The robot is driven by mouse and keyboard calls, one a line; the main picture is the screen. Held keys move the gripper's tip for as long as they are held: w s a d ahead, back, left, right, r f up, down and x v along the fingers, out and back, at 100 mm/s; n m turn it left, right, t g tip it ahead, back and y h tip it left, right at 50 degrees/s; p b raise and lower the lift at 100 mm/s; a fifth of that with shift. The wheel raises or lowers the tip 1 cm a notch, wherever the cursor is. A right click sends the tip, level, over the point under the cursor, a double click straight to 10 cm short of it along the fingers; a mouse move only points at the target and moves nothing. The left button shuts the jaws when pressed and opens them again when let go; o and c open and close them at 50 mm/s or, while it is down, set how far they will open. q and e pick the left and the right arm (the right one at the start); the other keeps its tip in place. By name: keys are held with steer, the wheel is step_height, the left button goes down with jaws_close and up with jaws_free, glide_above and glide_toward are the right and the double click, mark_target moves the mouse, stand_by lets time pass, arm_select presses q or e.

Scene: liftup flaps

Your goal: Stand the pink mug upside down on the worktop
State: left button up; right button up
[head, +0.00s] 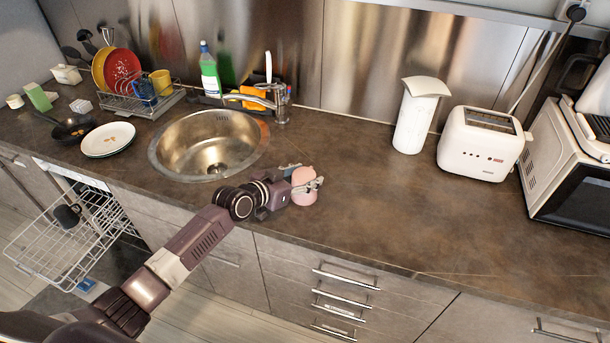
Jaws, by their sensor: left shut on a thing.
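The pink mug (304,188) is at the end of my left arm, just right of the sink and over the front part of the brown worktop (390,215). My left gripper (305,185) is shut on the mug, with its fingers across the mug's side. Part of the mug is hidden by the gripper, and its opening cannot be made out clearly. I cannot tell whether the mug touches the worktop. My right gripper is not in view.
The round sink (160,160) lies to the left. A dish rack (150,105) and a plate (108,138) are at the left. The worktop's middle is clear.

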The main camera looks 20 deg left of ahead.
arm_select(q)
steer(key=shift+r, duration=0.15)
steer(key=o, duration=1.4)
steer(key=shift+f, duration=0.2)
steer(key=shift+r, duration=0.25)
steer(key=shift+s+a, duration=0.15)
steer(key=shift+s, duration=0.15)
steer(key=b+v, duration=0.1)
steer(key=v, duration=1)
steer(key=shift+s, duration=0.25)
